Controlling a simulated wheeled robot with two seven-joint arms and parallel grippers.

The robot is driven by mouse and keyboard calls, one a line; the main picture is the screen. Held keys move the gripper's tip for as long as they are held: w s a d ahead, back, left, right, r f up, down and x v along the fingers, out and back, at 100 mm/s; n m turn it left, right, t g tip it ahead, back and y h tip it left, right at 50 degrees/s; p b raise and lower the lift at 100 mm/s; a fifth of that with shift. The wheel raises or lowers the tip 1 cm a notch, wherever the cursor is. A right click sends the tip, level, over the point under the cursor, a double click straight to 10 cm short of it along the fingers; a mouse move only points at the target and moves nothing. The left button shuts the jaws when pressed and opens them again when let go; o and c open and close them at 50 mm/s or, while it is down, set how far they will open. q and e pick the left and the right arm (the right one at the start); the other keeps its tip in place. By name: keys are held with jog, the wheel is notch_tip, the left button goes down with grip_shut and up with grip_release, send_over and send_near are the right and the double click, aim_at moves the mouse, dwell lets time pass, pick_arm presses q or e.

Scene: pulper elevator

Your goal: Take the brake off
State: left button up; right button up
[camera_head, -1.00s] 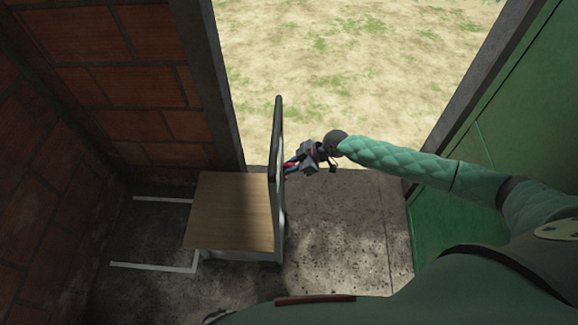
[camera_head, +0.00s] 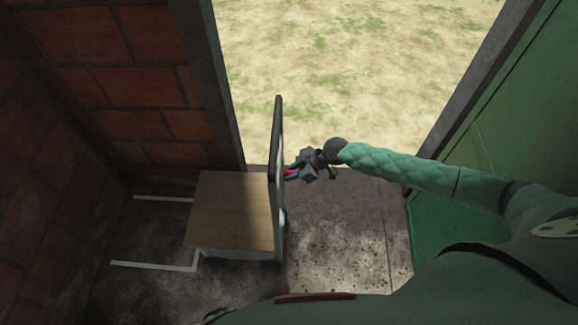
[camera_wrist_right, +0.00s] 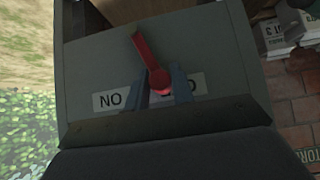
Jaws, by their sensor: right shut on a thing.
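A red lever (camera_wrist_right: 148,60) sits on a grey panel (camera_wrist_right: 90,75) in the right wrist view. It tilts up and to the left from its round pivot. A white label reading "NO" (camera_wrist_right: 111,100) is left of the pivot; a second label to its right is partly hidden by a finger. My right gripper (camera_wrist_right: 163,88) is shut on the red lever near its pivot, one finger on each side. In the head view my right gripper (camera_head: 296,171) is at the right face of the upright panel (camera_head: 277,150), where only a little red shows. My left gripper is out of view.
A wood-topped box (camera_head: 232,212) stands left of the upright panel. White lines (camera_head: 150,266) mark the floor beside it. A brick wall (camera_head: 110,75) is on the left, a green wall (camera_head: 470,190) on the right. The doorway opens onto sandy ground (camera_head: 350,70).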

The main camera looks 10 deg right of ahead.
jog(key=shift+s+f, duration=0.1)
jog(key=shift+s+a+f, duration=0.2)
jog(key=shift+s+f, duration=0.2)
jog(key=shift+s, duration=0.2)
jog(key=shift+s+a+f, duration=0.15)
jog(key=shift+s+f, duration=0.2)
jog(key=shift+s, duration=0.25)
jog(key=o, duration=0.7)
jog(key=shift+r, duration=0.1)
jog(key=shift+w, duration=0.1)
jog(key=shift+v, duration=4.05)
